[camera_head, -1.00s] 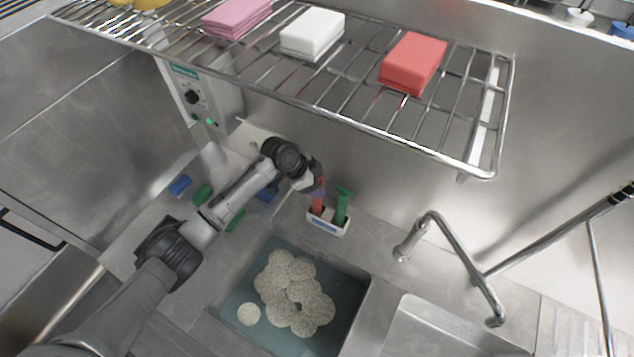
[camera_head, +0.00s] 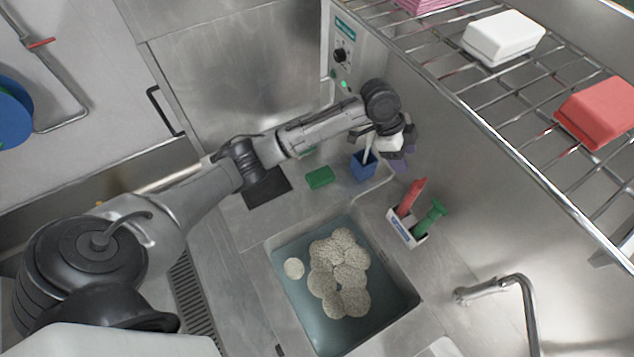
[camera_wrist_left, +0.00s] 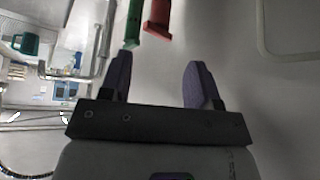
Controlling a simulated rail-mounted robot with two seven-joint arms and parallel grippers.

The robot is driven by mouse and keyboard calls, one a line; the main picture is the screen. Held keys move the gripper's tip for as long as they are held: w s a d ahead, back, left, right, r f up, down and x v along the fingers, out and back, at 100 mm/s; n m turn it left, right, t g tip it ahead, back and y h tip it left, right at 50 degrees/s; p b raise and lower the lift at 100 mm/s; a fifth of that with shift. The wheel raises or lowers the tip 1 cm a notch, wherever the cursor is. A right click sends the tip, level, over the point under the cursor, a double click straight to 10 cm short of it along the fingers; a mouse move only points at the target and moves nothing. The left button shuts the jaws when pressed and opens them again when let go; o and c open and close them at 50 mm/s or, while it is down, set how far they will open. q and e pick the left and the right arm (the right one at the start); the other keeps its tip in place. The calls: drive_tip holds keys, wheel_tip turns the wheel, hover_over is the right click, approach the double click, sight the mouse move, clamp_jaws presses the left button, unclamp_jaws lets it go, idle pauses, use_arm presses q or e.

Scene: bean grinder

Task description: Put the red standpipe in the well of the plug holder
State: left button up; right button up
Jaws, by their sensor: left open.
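The red standpipe (camera_head: 411,196) stands in the white plug holder (camera_head: 396,227), leaning slightly, its lower end hidden by the holder's walls. A green standpipe-like piece (camera_head: 430,217) leans in the holder to its right. My left gripper (camera_head: 404,156) is open and empty, behind and apart from the red standpipe's top. In the left wrist view, the open purple fingers (camera_wrist_left: 160,80) have nothing between them. The red standpipe (camera_wrist_left: 158,17) and green piece (camera_wrist_left: 134,22) show beyond them at the top edge. My right gripper is not in view.
A sink basin (camera_head: 392,310) with pale round pieces (camera_head: 340,272) lies in front of the holder. A blue container (camera_head: 363,168) and green block (camera_head: 320,178) sit left of it. A tap (camera_head: 505,285) stands right. A wire rack (camera_head: 540,165) with coloured blocks overhangs the right side.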

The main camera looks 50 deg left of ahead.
use_arm(q)
drive_tip(key=s+d+f+n+y, duration=0.1)
drive_tip(key=s+d+f+n, duration=0.15)
drive_tip(key=s+f, duration=0.5)
drive_tip(key=s+d+f+n+y, duration=0.1)
drive_tip(key=s+d+f, duration=0.4)
drive_tip(key=s, duration=0.4)
drive_tip(key=s+a+f+n+y, duration=0.1)
drive_tip(key=s+a+n+y, duration=0.1)
drive_tip(key=s, duration=0.8)
drive_tip(key=s+a+f+n+y, duration=0.1)
drive_tip(key=s+a+n, duration=0.2)
drive_tip(key=s, duration=0.8)
drive_tip(key=shift+a+n+t+y, duration=0.15)
drive_tip(key=shift+n+t+y, duration=0.25)
drive_tip(key=shift+n, duration=0.75)
